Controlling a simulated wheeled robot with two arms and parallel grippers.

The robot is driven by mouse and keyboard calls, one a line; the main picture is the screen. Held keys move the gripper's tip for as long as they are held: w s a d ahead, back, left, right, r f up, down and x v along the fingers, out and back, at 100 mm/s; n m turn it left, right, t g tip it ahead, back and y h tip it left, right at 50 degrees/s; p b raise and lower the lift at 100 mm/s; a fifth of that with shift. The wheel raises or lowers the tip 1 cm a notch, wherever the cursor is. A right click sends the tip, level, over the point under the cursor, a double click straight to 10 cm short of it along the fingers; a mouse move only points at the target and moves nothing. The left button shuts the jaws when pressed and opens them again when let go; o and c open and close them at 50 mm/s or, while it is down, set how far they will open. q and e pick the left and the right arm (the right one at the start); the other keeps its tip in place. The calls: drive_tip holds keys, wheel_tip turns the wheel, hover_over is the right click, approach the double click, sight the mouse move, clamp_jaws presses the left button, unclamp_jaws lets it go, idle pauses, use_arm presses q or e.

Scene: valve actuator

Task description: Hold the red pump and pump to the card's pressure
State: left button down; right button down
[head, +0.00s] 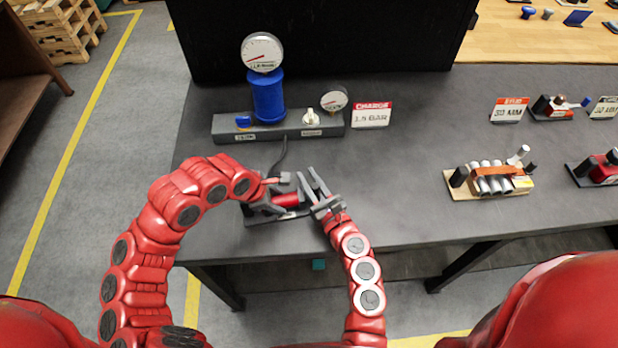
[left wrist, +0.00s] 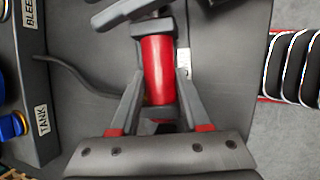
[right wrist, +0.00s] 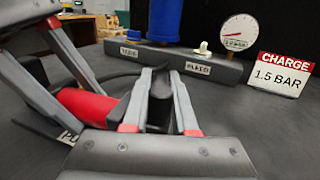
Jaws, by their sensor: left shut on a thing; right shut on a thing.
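The red pump (head: 287,200) lies at the table's front edge. It is a red cylinder with dark ends, seen also in the left wrist view (left wrist: 157,70). My left gripper (head: 283,194) is shut on the pump body, one finger on each side. My right gripper (head: 309,178) is shut on the dark pump handle (right wrist: 160,84), just right of the body. The card (head: 371,115) reads CHARGE 1.5 BAR. A large gauge (head: 262,52) tops the blue tank (head: 267,97). A small gauge (head: 334,97) stands beside the white knob (head: 311,117). Both needles point leftward; exact readings are too small.
The grey manifold base (head: 278,126) has TANK and BLEED labels (left wrist: 42,119). A black hose (left wrist: 90,85) runs from it toward the pump. A wooden block with several cylinders (head: 491,180) stands to the right. The table between is clear.

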drive_tip(key=shift+w+d, duration=0.25)
drive_tip(key=shift+d, duration=1.15)
drive_tip(key=shift+w+d, duration=0.2)
drive_tip(key=shift+d, duration=1.15)
drive_tip(key=c, duration=0.7)
unclamp_jaws()
drive_tip(key=v, duration=1.1)
drive_tip(key=shift+s, duration=0.15)
drive_tip(key=shift+s+d, duration=0.1)
drive_tip(key=shift+s, duration=0.3)
